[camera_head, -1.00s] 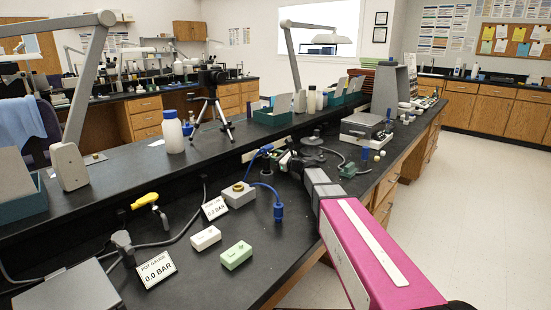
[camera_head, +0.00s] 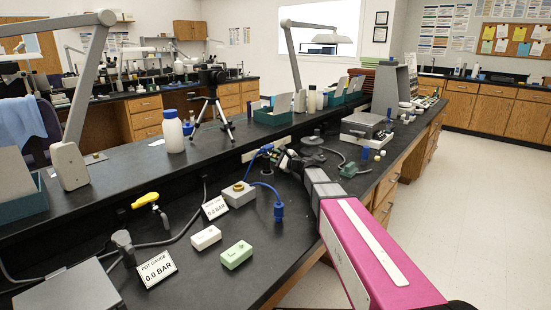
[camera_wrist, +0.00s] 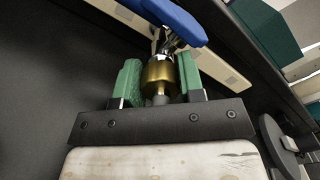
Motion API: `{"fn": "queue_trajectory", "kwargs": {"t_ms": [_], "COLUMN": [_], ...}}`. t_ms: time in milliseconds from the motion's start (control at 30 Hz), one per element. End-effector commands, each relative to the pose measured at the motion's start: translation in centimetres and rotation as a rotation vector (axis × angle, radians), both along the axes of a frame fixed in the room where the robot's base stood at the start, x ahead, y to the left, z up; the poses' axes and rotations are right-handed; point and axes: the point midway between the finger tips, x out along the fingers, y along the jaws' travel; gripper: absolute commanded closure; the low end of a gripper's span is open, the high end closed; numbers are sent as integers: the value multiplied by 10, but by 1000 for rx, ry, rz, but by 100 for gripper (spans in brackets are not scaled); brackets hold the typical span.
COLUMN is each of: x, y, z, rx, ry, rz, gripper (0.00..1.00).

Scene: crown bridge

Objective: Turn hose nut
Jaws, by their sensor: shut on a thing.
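A brass hose nut (camera_wrist: 158,75) sits between the green jaws of my gripper (camera_wrist: 158,83) in the wrist view. Both jaws press on its sides. A grey stem shows below the nut and a bright metal fitting above it. A blue handle (camera_wrist: 176,20) lies just beyond the nut. In the head view my gripper (camera_head: 281,157) reaches the back of the bench, beside blue parts (camera_head: 262,150); the nut is too small and hidden to make out there.
A blue hose loops to a blue fitting (camera_head: 279,212). A scale (camera_head: 364,131) stands behind right.

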Motion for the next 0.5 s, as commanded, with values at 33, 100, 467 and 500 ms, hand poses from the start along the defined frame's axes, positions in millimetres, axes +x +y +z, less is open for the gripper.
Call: {"fn": "queue_trajectory", "kwargs": {"t_ms": [33, 100, 467, 500], "x": [-1, -1, -1, -1], "y": [0, 0, 0, 0], "z": [0, 0, 0, 0], "rx": [-4, -4, -4, -3], "ry": [-2, -2, -1, -1], "rz": [1, 1, 1, 0], "gripper": [88, 88, 38, 38]}}
